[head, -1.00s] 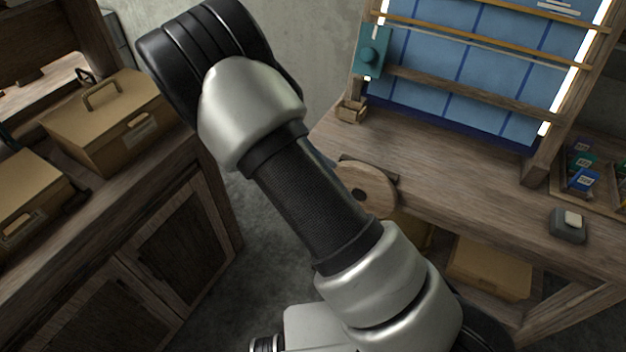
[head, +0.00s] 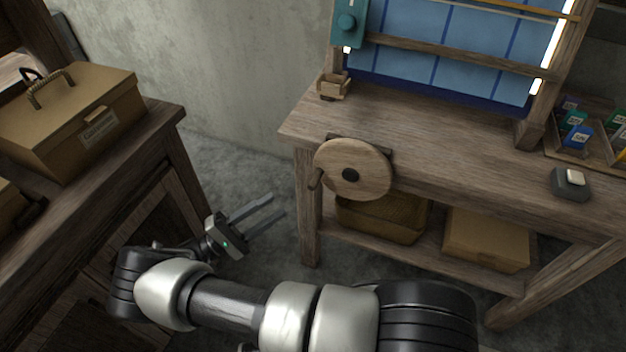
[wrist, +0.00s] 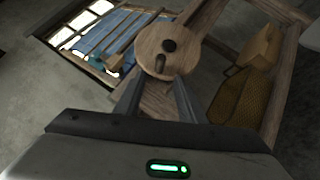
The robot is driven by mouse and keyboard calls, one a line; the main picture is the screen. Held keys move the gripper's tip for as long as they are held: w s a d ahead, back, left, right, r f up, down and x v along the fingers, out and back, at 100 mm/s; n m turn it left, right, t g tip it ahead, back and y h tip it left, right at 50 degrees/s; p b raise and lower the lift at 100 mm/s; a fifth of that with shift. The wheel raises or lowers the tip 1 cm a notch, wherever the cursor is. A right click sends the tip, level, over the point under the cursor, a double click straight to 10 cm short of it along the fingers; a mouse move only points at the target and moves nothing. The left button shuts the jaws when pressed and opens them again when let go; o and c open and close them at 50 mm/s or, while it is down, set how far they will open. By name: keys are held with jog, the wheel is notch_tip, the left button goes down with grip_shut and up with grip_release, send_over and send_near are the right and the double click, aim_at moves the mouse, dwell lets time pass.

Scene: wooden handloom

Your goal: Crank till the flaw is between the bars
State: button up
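The wheel (wrist: 169,35) also shows in the wrist view, beyond my fingers. The blue cloth (head: 455,50) hangs between wooden bars (head: 460,56) on the lit frame; I see no flaw on the part in view. My gripper (head: 277,207) is open and empty, left of the table and lower than the wheel, apart from it, pointing toward it.
The wooden table (head: 430,135) carries a small grey box with a pale button (head: 571,183) and a tray of coloured spools or boxes (head: 580,130). A cabinet with a tan case (head: 75,118) stands at left. Floor between is clear.

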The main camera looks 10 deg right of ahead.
aim_at(314, 182)
jog(key=x, duration=1.3)
jog(key=shift+d, duration=0.15)
grip_shut()
